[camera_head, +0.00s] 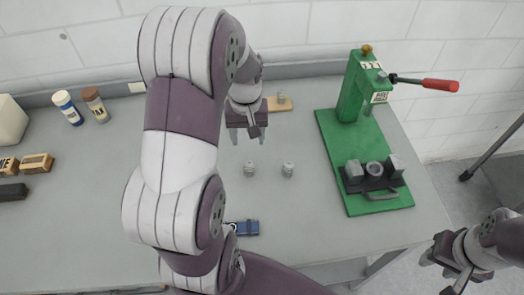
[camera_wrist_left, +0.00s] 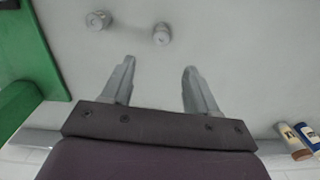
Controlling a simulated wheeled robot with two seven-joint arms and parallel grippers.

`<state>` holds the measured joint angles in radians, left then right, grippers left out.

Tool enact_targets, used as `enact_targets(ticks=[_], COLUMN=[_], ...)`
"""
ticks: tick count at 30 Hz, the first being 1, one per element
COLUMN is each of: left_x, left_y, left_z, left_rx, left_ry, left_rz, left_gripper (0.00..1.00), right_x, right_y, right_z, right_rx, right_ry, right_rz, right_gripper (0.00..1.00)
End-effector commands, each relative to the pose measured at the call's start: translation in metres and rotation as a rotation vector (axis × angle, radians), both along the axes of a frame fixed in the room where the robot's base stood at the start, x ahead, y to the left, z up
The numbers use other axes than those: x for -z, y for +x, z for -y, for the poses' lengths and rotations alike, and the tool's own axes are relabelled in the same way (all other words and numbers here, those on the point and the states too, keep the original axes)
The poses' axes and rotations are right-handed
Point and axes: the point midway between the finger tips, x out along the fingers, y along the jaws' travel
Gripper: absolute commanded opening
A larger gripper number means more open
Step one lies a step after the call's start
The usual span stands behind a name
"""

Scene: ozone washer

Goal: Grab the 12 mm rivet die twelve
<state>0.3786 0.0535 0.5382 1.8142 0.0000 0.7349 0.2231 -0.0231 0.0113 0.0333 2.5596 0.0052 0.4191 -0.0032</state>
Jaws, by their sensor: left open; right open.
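Two small grey metal dies stand apart on the grey table, a left one (camera_head: 249,168) and a right one (camera_head: 288,169). I cannot read a size on either, so I cannot tell which is die twelve. The wrist view shows the left die (camera_wrist_left: 161,34) just beyond the fingertips and the right die (camera_wrist_left: 98,20) off to the left. My left gripper (camera_head: 248,130) is open and empty, behind the dies in the head view, its fingers (camera_wrist_left: 159,64) apart and touching neither die. My right gripper (camera_head: 442,272) is open and empty beyond the table's right edge.
A green press (camera_head: 337,160) with a red-tipped lever stands on the right, with a black holder and metal blocks (camera_head: 374,171) on its base. A small wooden block (camera_head: 277,103) lies behind my left gripper. A blue object (camera_head: 246,228) lies near the front; bottles (camera_head: 67,107) stand at left.

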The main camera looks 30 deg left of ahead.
Motion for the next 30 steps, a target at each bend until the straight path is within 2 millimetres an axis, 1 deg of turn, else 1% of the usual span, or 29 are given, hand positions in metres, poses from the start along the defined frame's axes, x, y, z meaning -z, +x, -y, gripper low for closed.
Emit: enact_targets(ticks=[2, 9, 14, 18, 21, 24, 29, 30], left_x=[0.008, 0.06, 0.078, 0.103, 0.12, 0.126, 0.127, 0.127], left_y=[-0.001, -0.001, -0.002, -0.004, -0.004, -0.003, -0.003, -0.003], left_z=[0.0, 0.001, 0.001, 0.003, 0.003, 0.002, 0.002, 0.002], left_rx=[0.0, 0.0, 0.0, 0.0, 0.0, 0.0, 0.0, 0.0], left_ry=[-0.001, -0.002, -0.001, -0.003, -0.001, -0.001, 0.0, 0.0], left_rz=[-0.004, -0.005, -0.004, -0.006, -0.004, -0.001, 0.0, 0.0], left_gripper=[0.59, 0.59, 0.59, 0.59, 0.59, 0.59, 0.59, 0.49], right_x=[-0.002, -0.008, -0.012, -0.023, -0.023, -0.023, -0.022, -0.022], right_y=[0.0, 0.0, 0.0, 0.0, 0.0, 0.0, 0.0, 0.0], right_z=[0.0, 0.0, 0.0, 0.0, 0.0, 0.0, 0.0, 0.0], right_rx=[0.0, 0.0, 0.0, 0.0, 0.0, 0.0, 0.0, 0.0], right_ry=[0.0, 0.0, 0.0, 0.0, 0.0, 0.0, 0.0, 0.0], right_rz=[0.0, 0.0, 0.0, 0.0, 0.0, 0.0, 0.0, 0.0], right_gripper=[0.43, 0.43, 0.43, 0.43, 0.43, 0.43, 0.43, 0.43])
